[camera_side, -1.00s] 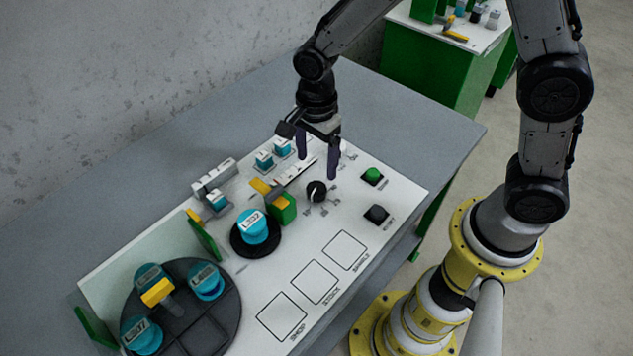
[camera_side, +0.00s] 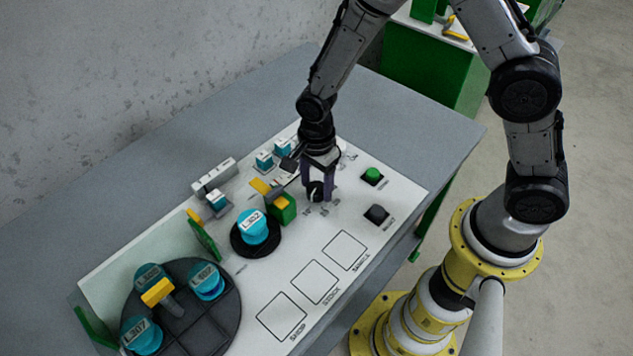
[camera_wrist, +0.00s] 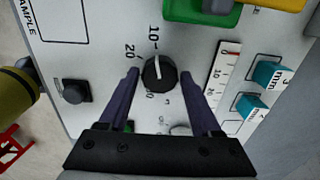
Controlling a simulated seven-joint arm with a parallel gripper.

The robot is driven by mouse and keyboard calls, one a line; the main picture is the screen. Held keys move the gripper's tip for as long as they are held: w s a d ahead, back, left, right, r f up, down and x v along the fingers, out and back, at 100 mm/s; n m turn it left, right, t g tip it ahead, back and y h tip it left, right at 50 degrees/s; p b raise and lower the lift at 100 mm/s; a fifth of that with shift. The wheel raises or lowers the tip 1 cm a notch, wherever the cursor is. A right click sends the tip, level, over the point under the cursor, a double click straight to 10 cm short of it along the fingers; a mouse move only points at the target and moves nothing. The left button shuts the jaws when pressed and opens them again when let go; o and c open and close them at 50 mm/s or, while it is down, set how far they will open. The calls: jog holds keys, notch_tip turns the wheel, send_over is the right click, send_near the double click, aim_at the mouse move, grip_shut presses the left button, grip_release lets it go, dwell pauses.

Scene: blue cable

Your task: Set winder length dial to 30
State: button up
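The winder length dial is a black round knob (camera_wrist: 159,74) with printed marks around it on the white panel (camera_side: 275,280). In the wrist view the marks 10 and 20 read clearly, and another mark is partly hidden by the knob. In the side view the dial (camera_side: 315,191) shows just below my gripper. My gripper (camera_wrist: 159,76) has its two purple fingers apart, one on each side of the dial. A gap shows between each fingertip and the knob in the wrist view. In the side view the gripper (camera_side: 318,192) is low over the panel.
A green button (camera_side: 373,174) and a black button (camera_side: 377,213) sit right of the dial. A green block with a yellow top (camera_side: 281,207) stands close at its left. Blue spool L302 (camera_side: 257,227) and a dark turntable (camera_side: 205,331) are further left.

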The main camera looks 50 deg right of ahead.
grip_shut()
